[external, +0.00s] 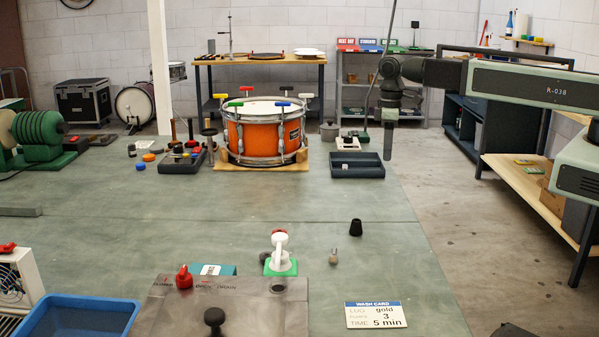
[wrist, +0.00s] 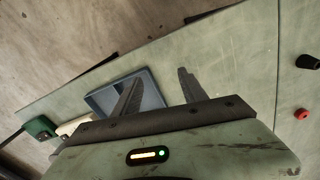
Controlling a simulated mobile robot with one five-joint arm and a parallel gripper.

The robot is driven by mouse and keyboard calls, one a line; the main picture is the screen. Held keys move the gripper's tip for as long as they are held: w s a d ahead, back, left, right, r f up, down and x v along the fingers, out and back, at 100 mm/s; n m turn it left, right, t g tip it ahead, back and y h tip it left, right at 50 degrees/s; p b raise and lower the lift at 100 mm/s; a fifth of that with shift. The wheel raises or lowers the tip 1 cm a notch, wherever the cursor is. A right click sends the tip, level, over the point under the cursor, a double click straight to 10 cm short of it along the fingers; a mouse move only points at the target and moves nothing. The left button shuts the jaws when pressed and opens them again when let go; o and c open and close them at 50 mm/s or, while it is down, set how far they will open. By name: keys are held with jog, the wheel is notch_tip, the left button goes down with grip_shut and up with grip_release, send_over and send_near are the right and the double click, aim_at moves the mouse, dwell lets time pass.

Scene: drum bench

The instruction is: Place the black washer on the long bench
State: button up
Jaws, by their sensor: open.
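I cannot make out a black washer for certain in either view. Small dark pieces lie among coloured discs left of the drum, too small to tell apart. The long bench (external: 200,225) is a wide grey-green top, also filling much of the wrist view (wrist: 235,60). My gripper (external: 388,145) points down near the bench's right edge, beside the dark tray (external: 357,170). In the wrist view my gripper (wrist: 158,85) has its fingers apart with nothing between them. The tray (wrist: 152,88) is partly hidden behind one finger.
An orange drum (external: 262,137) stands on a wooden base at the back. The bench middle is mostly clear. A small red piece (wrist: 302,114) shows at the wrist view's right.

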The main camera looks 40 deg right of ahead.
jog(key=s+d+m, duration=0.3)
jog(key=d, duration=0.3)
jog(key=s+d+m, duration=0.3)
jog(key=d, duration=0.4)
jog(key=shift+s+d+m, duration=0.15)
jog(key=shift+s+m, duration=0.1)
jog(key=shift+m, duration=0.05)
jog(key=shift+o, duration=0.3)
jog(key=shift+d, duration=0.25)
jog(key=shift+o, duration=0.5)
jog(key=shift+w+a, duration=0.1)
